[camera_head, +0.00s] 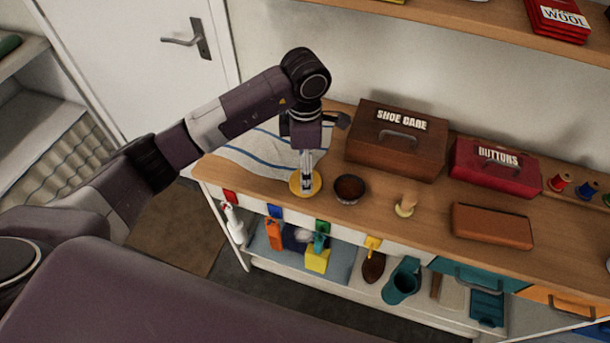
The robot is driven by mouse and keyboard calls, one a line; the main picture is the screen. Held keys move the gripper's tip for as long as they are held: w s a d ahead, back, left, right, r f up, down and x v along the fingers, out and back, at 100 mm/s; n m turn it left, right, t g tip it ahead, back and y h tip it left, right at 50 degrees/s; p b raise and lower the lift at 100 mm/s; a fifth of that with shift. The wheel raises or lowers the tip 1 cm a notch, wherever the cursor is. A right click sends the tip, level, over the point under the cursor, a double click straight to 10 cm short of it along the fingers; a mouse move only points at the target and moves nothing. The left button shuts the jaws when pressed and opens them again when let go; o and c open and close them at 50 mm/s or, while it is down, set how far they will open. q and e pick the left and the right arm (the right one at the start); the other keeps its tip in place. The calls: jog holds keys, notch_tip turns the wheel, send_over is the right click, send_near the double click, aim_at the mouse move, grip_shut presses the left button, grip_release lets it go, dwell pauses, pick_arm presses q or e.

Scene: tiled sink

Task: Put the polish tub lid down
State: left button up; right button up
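The polish tub lid (295,187) is a round yellow disc at the front left of the wooden counter. My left gripper (307,184) points straight down over its middle, with the fingers close together and shut on it. The fingers hide the middle of the lid. The lid looks level, at or just above the counter top; any gap below is too small to tell. The open polish tub (350,188), round with dark brown contents, stands just right of the lid, apart from it. My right gripper is not in view.
A striped cloth (262,150) lies behind the lid.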

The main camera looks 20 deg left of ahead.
pick_arm(q)
notch_tip(320, 180, up, 8)
jog(key=b, duration=0.2)
jog(key=shift+r, duration=0.25)
dwell(0.3)
